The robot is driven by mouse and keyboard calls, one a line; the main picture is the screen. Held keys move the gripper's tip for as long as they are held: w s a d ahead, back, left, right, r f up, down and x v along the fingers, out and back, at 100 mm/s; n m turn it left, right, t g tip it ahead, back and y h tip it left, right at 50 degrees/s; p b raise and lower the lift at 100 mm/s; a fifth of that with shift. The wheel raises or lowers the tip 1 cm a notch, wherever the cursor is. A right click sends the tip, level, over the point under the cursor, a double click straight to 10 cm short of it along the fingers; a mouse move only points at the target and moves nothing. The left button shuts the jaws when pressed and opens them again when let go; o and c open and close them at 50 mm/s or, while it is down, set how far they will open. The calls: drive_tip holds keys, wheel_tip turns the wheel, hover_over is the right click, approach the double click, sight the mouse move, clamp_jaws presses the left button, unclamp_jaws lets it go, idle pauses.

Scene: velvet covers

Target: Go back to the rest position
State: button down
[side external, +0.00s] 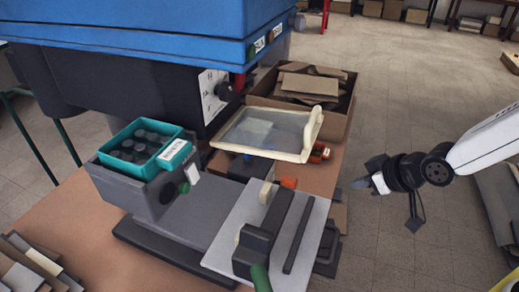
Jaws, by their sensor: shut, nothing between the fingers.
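My gripper (362,183) is at the right of the side external view, at the end of my white arm, which reaches in from the right edge. Its fingers are shut and empty, pointing left. It hangs in the air to the right of the bench, apart from the machine and everything on the bench.
A bench (90,212) holds a machine with a blue top (130,22), a teal tray of dark round pieces (188,149), and a clear cream-framed cover (310,135). A cardboard box (333,128) of scraps stands behind. Open tiled floor (400,80) lies around my gripper.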

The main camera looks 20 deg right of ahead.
drive_tip(key=s+d+f+m+g+h, duration=0.2)
drive_tip(key=s+d+g, duration=0.3)
drive_tip(key=d, duration=0.5)
drive_tip(key=shift+s+d+m, duration=0.25)
drive_tip(key=shift+s+m, duration=0.45)
drive_tip(key=shift+s, duration=0.3)
